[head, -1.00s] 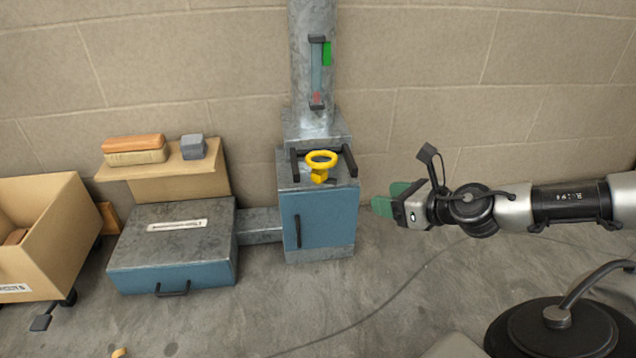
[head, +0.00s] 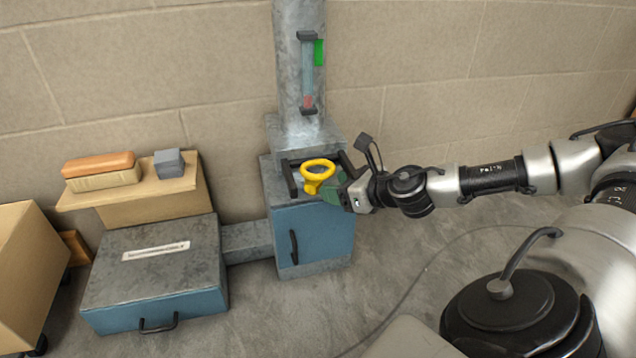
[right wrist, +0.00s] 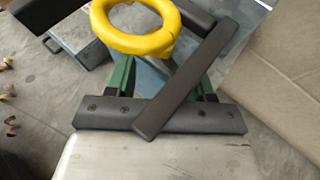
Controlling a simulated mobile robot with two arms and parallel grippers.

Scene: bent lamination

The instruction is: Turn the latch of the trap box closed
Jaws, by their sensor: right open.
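A grey metal box with a blue door (head: 318,232) stands under a vertical pipe. A yellow ring-shaped handle (head: 319,163) sits on its top between two dark bars; I take it for the latch. It also shows at the top of the right wrist view (right wrist: 135,47). My right gripper (head: 334,186) is open, its green fingers close beside the ring's right side. In the right wrist view its fingers (right wrist: 162,72) are apart, with the ring just beyond them and a dark bar crossing in front. Contact with the ring cannot be told. My left gripper is not in view.
A low grey-blue box (head: 155,268) with a drawer handle stands at left, joined by a duct (head: 247,241). Behind it a cardboard ledge (head: 140,191) holds an orange-topped block (head: 98,170) and a grey block (head: 168,163). Floor right of the blue-doored box is clear.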

